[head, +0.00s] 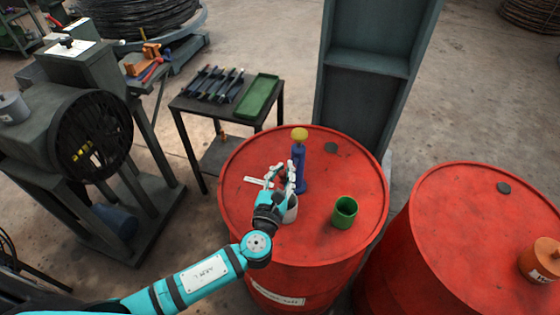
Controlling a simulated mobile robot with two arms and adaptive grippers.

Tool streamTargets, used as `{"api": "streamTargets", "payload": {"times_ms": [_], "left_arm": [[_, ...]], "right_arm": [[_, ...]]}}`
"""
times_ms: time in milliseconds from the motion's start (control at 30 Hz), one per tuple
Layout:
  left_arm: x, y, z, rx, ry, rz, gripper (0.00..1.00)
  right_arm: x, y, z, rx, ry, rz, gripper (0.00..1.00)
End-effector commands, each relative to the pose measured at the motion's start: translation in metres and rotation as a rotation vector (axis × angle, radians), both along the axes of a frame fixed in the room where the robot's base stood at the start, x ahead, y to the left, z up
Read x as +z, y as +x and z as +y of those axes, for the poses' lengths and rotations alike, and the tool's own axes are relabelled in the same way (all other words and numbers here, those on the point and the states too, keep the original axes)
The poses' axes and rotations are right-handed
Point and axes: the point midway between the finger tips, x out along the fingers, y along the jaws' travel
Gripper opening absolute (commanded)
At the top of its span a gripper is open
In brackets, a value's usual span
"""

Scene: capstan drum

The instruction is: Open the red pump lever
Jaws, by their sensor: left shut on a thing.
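A blue pump (299,165) with a yellow knob (299,134) stands upright on the red drum (240,212). My left gripper (281,175) is on the drum top at the pump's left side, close against it. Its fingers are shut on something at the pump. A small red part, perhaps the red lever (282,181), shows between the fingers, mostly hidden by them. How far the lever is turned cannot be made out. My right gripper is out of view.
A green cup (344,212) stands on the drum right of my gripper. A second red drum (440,235) with an orange can (543,258) stands at right. A dark table (190,105) holds a green tray (258,97).

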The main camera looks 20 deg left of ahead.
Motion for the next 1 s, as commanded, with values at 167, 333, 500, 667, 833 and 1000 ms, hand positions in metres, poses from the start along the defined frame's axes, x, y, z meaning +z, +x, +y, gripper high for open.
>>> {"api": "streamTargets", "payload": {"times_ms": [167, 333, 500, 667, 833, 1000], "left_arm": [[-0.007, -0.004, -0.008, 0.113, 0.000, 0.012, 0.00], [-0.007, -0.005, -0.011, 0.184, 0.002, 0.013, 0.00], [-0.008, -0.005, -0.013, 0.222, 0.003, 0.014, 0.00], [-0.008, -0.005, -0.013, 0.235, 0.003, 0.014, 0.00], [-0.008, -0.005, -0.013, 0.235, 0.003, 0.015, 0.00], [-0.008, -0.005, -0.014, 0.233, 0.002, 0.015, 0.13]], "right_arm": [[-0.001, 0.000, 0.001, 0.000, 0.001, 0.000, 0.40], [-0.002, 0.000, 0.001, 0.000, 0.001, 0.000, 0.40], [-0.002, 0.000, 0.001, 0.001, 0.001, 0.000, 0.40], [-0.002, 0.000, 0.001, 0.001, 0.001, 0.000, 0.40], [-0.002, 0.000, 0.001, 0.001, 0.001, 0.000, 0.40], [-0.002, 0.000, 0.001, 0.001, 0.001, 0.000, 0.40]]}}
